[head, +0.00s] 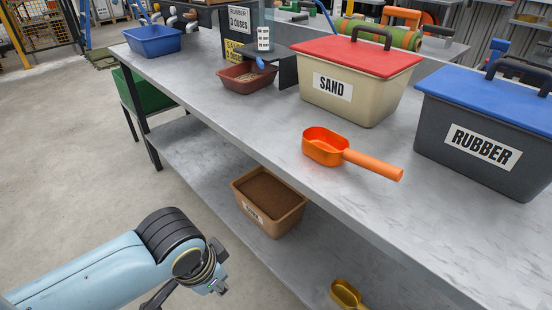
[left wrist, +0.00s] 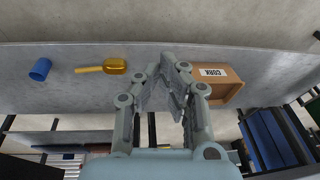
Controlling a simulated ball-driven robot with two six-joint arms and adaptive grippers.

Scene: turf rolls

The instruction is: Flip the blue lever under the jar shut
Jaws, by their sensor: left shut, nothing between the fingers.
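In the head view, the jar (head: 266,17) stands at the back of the bench, with a white label (head: 263,38) on its front. The small blue lever (head: 261,62) is below it and looks tilted; whether it is open or shut is too small to tell. A red-brown tray (head: 241,80) with pale grains in it stands under the lever. My left gripper is far from them, low in front of the bench. In the left wrist view, its fingers (left wrist: 174,78) are shut and empty, over the lower shelf. My right gripper is not in view.
The bench (head: 230,120) holds an orange scoop (head: 327,149), a SAND box (head: 352,91), a RUBBER box (head: 480,120) and a blue bin (head: 153,43). On the lower shelf are a cork box (head: 268,218) and a yellow scoop (head: 345,293). Floor at left is clear.

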